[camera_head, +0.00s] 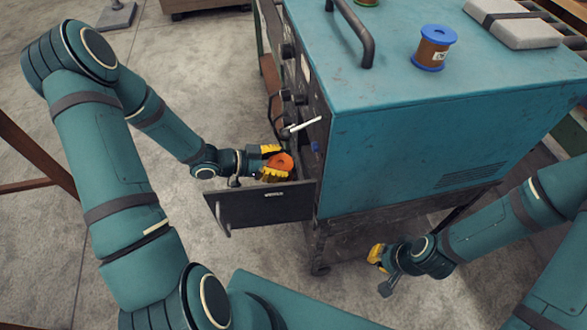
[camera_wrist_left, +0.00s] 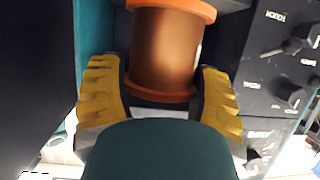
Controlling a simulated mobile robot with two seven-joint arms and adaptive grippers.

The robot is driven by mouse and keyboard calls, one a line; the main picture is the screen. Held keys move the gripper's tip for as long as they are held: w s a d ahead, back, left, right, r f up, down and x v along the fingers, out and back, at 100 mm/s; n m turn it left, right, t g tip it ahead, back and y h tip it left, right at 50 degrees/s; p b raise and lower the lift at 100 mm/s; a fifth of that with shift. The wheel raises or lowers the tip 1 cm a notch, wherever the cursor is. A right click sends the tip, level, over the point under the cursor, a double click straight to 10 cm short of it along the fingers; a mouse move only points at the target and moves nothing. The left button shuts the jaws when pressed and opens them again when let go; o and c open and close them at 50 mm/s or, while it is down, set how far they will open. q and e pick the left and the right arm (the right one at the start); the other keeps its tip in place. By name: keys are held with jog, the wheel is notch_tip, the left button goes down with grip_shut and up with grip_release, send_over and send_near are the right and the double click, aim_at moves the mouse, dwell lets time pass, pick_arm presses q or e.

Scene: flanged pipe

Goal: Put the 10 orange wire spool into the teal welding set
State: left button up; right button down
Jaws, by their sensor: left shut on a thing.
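The orange wire spool (camera_head: 283,161) has orange flanges and copper-coloured wire. My left gripper (camera_head: 275,164) is shut on it, and in the left wrist view the spool (camera_wrist_left: 166,52) stands between the yellow fingers (camera_wrist_left: 162,95). The teal welding set (camera_head: 420,150) is a large box with knobs on its front panel. Its dark door (camera_head: 262,206) hangs open at the lower front. The spool is at this opening, just above and behind the door; how far inside it is, I cannot tell. My right gripper (camera_head: 378,257) is low beside the set's right part, its fingers too small to judge.
A white lever (camera_head: 304,125) and knobs stick out of the front panel near my left gripper. The floor to the left is mostly clear.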

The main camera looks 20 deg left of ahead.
pick_arm(q)
jog(key=shift+s+d+f, duration=0.2)
jog(key=shift+f, duration=0.35)
jog(key=shift+d, duration=0.15)
jog(key=w+d+b, duration=0.1)
jog(key=w+d, duration=0.1)
jog(key=w+d+b, duration=0.1)
jog(key=d, duration=0.2)
jog(key=w+d+b, duration=0.2)
jog(key=d, duration=0.1)
jog(key=shift+w+d+f, duration=0.15)
jog(key=shift+w+f, duration=0.15)
jog(key=shift+w, duration=0.05)
jog(key=shift+w+d+f, duration=0.15)
jog(key=shift+w+d, duration=0.45)
jog(key=shift+d, duration=0.3)
jog(key=shift+w+d+f, duration=0.1)
jog(key=shift+w+d, duration=0.55)
jog(key=shift+d, duration=0.25)
jog(key=shift+w+d+f, duration=0.15)
jog(key=shift+w+d, duration=0.45)
jog(key=shift+d, duration=0.3)
jog(key=shift+f, duration=0.95)
jog(key=o, duration=1.3)
jog(key=shift+o, duration=0.2)
jog(key=shift+f, duration=0.15)
